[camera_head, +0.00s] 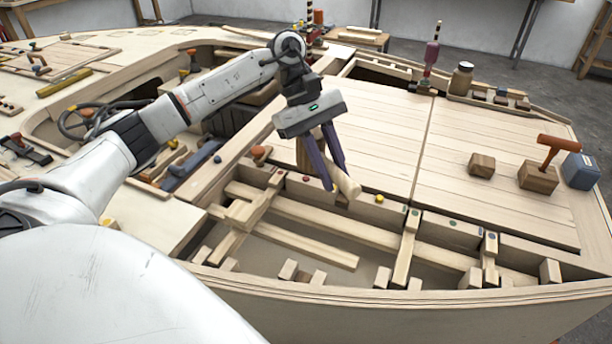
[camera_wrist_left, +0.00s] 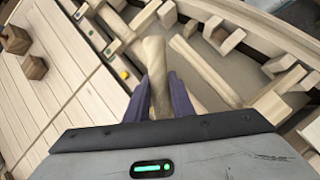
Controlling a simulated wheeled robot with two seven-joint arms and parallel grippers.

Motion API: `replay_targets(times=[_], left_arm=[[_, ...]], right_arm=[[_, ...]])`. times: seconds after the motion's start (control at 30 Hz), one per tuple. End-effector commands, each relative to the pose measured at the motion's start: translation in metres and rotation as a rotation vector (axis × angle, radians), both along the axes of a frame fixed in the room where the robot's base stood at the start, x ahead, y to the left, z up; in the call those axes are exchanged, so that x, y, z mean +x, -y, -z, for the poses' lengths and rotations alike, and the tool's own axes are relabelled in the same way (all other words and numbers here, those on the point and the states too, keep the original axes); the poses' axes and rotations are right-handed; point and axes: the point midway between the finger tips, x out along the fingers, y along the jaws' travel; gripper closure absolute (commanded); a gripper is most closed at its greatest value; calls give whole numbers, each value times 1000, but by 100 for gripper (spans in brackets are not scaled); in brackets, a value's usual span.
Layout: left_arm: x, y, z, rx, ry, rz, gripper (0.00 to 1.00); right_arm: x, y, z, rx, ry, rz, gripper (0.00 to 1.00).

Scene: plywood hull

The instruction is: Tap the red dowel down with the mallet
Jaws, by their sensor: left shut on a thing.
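My left gripper (camera_head: 335,183) is shut on a pale wooden mallet (camera_head: 346,186). It hangs over the near edge of the planked deck, above the open frame bay. In the left wrist view the mallet (camera_wrist_left: 154,58) stands between the two dark purple fingers (camera_wrist_left: 156,98). A brown wooden part shows behind the fingers in the head view; I cannot tell if it belongs to the mallet. The red dowel (camera_head: 306,179) shows as a small red spot on the edge strip, just left of the fingers. I cannot make it out in the left wrist view. My right gripper is not in view.
An orange T-shaped tool (camera_head: 558,147) stands at a wooden block (camera_head: 538,178), beside a blue-grey box (camera_head: 580,171). The planked deck (camera_head: 440,120) is mostly clear.

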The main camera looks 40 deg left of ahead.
Motion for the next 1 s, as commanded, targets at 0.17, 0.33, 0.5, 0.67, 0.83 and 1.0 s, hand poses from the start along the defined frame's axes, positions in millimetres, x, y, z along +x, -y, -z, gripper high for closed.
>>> replay_targets(times=[0.17,0.33,0.5,0.67,0.83,1.0], left_arm=[[0,0,-1,-1,2,0,100],[0,0,-1,-1,2,0,100],[0,0,-1,-1,2,0,100],[1,-3,2,-73,-13,7,100],[0,-2,-1,-83,-12,13,100],[0,-2,0,-82,-11,13,100]], right_arm=[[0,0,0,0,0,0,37],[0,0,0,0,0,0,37],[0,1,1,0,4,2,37],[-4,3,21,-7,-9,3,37],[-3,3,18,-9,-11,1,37],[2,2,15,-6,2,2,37]])
